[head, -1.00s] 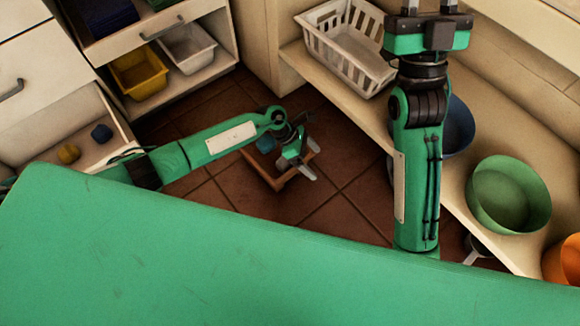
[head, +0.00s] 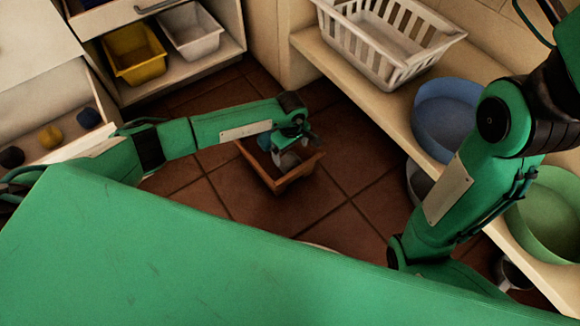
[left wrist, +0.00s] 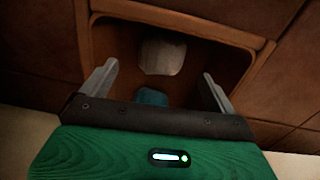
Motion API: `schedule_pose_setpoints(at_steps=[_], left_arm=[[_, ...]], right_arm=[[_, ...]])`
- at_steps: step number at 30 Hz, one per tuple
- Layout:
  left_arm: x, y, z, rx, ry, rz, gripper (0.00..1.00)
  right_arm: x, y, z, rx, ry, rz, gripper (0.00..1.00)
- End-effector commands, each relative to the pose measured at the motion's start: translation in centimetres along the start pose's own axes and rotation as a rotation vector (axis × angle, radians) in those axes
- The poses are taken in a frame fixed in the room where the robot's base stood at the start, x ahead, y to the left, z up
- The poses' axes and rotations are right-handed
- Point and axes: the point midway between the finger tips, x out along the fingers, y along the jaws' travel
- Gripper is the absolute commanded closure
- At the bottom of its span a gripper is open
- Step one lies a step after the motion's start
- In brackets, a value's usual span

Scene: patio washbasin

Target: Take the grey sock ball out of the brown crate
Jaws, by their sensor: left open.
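The brown crate (head: 284,184) stands on the tiled floor; its rim also shows in the left wrist view (left wrist: 255,40). The pale grey sock ball (left wrist: 162,57) lies inside it, with a teal ball (left wrist: 152,97) beside it, closer to my gripper's palm and partly hidden by it. My left gripper (head: 287,150) is at the crate, pointing down into it. In the left wrist view its two fingers (left wrist: 160,78) are wide apart, with the grey ball in line with the gap between them. I cannot tell if they touch anything. My right gripper is out of view.
A shelf on the right holds a white basket (head: 385,48), a blue basin (head: 445,120) and a green basin (head: 548,215). A yellow bin (head: 135,55) and a white bin (head: 190,32) sit back left. Small balls (head: 50,137) lie in an open drawer at left.

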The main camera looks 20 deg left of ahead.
Motion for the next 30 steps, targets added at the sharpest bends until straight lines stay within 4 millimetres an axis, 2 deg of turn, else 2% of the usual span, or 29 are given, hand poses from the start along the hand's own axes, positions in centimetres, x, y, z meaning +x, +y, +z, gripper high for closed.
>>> schedule_pose_setpoints(at_steps=[1,11,24,30], left_arm=[[1.3,0.0,0.1,-0.002,-0.002,-0.001,0.08],[2.8,0.0,0.0,-0.001,-0.002,0.001,0.08],[7.5,-0.3,-0.1,-0.002,-0.003,0.001,0.08],[7.5,-0.2,-0.1,-0.001,-0.002,0.001,0.08]], right_arm=[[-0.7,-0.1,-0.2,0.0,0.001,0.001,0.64],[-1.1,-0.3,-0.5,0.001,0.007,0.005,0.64],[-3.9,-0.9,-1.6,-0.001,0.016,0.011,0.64],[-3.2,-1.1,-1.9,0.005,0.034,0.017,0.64]])
